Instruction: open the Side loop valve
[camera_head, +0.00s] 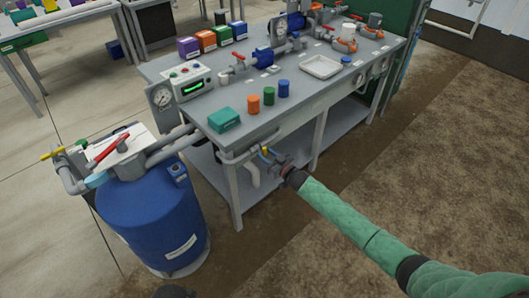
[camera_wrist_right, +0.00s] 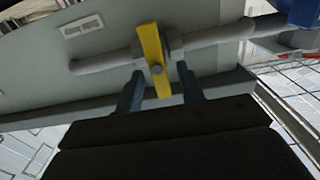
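The side loop valve has a yellow lever (camera_wrist_right: 151,45) on a grey pipe, close up in the right wrist view. The lever lies across the pipe, slightly tilted. In the head view the yellow lever (camera_head: 264,151) shows small under the bench's front edge. My right gripper (camera_head: 269,156) is at this valve, its green-sleeved arm coming from the lower right. In the wrist view the two dark fingers of the right gripper (camera_wrist_right: 160,71) are apart, one on each side of the lever's lower part, with visible gaps.
A grey bench (camera_head: 285,97) carries a teal box (camera_head: 224,119), small coloured cylinders, a white tray (camera_head: 320,67) and pumps. A blue tank (camera_head: 152,215) with a red lever (camera_head: 108,150) and a yellow lever (camera_head: 52,153) stands left. Floor in front is clear.

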